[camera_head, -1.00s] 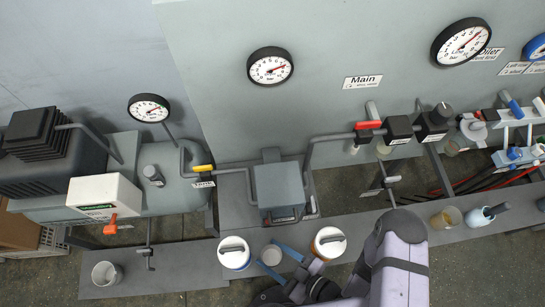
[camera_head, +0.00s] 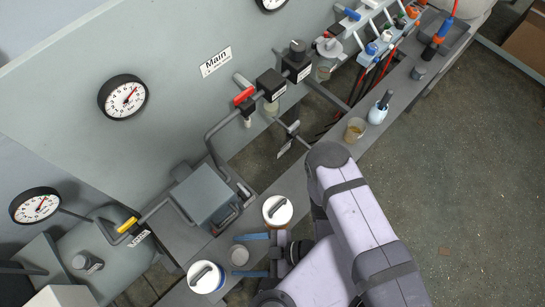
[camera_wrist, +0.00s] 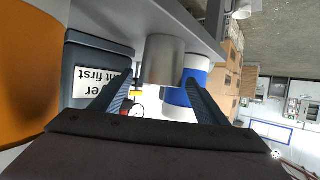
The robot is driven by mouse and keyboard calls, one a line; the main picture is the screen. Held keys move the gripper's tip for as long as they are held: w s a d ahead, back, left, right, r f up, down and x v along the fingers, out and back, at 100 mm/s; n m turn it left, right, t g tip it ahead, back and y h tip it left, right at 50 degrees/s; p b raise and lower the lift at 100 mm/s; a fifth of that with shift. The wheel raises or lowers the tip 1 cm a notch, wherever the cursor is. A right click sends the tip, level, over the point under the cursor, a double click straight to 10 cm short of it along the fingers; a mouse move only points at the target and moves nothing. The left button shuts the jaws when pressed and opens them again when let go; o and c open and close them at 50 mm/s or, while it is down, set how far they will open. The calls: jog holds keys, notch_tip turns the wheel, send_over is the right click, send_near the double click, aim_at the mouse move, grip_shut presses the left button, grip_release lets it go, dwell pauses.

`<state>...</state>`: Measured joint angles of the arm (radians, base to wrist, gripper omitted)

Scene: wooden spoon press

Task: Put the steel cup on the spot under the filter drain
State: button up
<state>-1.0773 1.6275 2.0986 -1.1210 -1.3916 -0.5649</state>
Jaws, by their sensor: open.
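The steel cup (camera_head: 239,256) is a small grey cylinder standing on the narrow grey bench between two white-lidded canisters. My gripper (camera_head: 242,256) is open, with its blue fingers on either side of the cup. In the wrist view the cup (camera_wrist: 164,60) shows between and beyond the two fingertips (camera_wrist: 160,85); I cannot tell whether either finger touches it.
An orange-banded canister (camera_head: 278,211) and a blue-banded canister (camera_head: 206,277) flank the cup closely. A grey box (camera_head: 203,193) with pipes stands behind. Farther right along the bench are an amber-filled beaker (camera_head: 355,129) and a white-blue bottle (camera_head: 378,112). Open floor lies right of the bench.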

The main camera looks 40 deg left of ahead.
jog(key=p+v, duration=0.2)
jog(key=v, duration=0.8)
jog(key=shift+w+d+p, duration=0.25)
jog(key=shift+w+p, duration=0.05)
jog(key=shift+p, duration=0.05)
jog(key=shift+o, duration=0.3)
jog(key=shift+r, duration=0.1)
